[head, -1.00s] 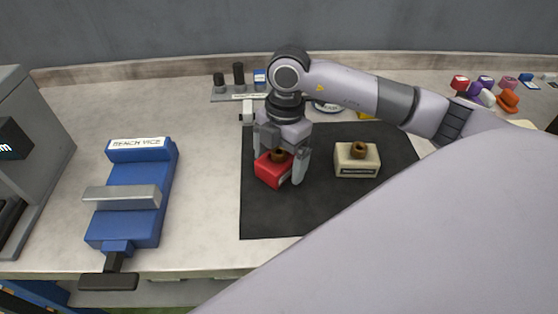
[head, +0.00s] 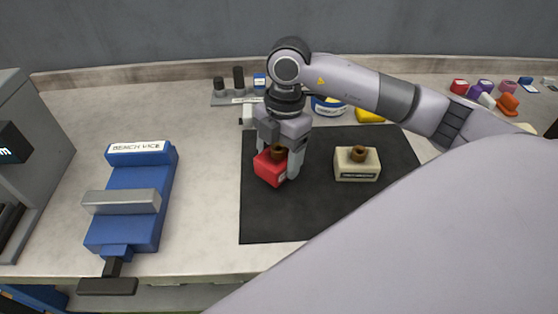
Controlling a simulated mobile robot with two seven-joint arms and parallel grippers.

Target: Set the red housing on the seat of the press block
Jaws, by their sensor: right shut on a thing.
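The red housing (head: 268,169) is at the left part of the black mat, with a brown ring-like piece (head: 278,152) on its top. My right gripper (head: 279,167) points down and is shut on the red housing, one finger on each side. The fingers hide part of it, and I cannot tell whether it touches the mat. A cream block (head: 356,171) with a dark label and a similar brown piece on top stands to its right. I cannot identify the press block or its seat for sure. My left gripper is not in view.
The black mat (head: 290,222) is clear in front. A blue bench vice (head: 130,205) and a grey machine (head: 40,150) stand at left. A rack with dark pegs (head: 238,78) is behind. Several coloured parts (head: 482,90) lie at back right.

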